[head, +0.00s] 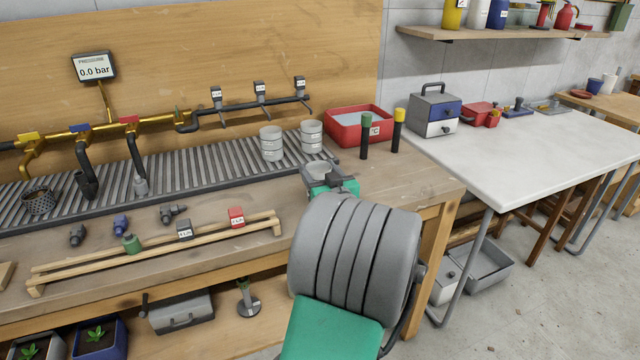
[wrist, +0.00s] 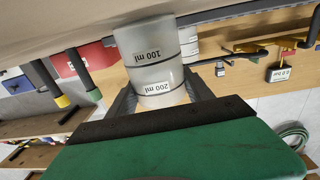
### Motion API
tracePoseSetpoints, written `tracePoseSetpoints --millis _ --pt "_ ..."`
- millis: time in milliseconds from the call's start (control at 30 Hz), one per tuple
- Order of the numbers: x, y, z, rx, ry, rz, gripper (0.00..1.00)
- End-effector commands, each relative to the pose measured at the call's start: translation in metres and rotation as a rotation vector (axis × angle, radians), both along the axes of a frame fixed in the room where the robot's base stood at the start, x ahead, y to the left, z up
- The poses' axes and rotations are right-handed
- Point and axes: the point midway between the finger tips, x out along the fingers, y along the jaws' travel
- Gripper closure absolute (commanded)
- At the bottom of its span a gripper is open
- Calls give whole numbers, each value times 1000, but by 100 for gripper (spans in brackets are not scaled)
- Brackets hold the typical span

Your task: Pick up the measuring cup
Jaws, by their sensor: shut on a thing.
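The measuring cup (wrist: 148,62) is a pale grey cylinder with dark bands and labels reading 100 ml and 200 ml. In the wrist view it sits between the two dark fingers of my gripper (wrist: 160,95), which is shut on it. I cannot tell whether the cup touches the bench.
A red bin (head: 352,140) and two dark posts with green and yellow caps (head: 366,135) (head: 397,130) stand to the right. A wooden rack (head: 160,255) lies to the left.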

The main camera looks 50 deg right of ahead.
Motion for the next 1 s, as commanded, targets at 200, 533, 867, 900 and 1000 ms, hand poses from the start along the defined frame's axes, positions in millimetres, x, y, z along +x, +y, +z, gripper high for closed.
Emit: tracePoseSetpoints --millis 200,533,867,900,1000 --pt "0 0 0 0 0 0 79" --pt "0 0 3 -1 -1 0 79" --pt "0 0 32 -1 0 0 79" --pt "0 0 36 -1 0 0 79" --pt "0 0 46 -3 -1 0 79"
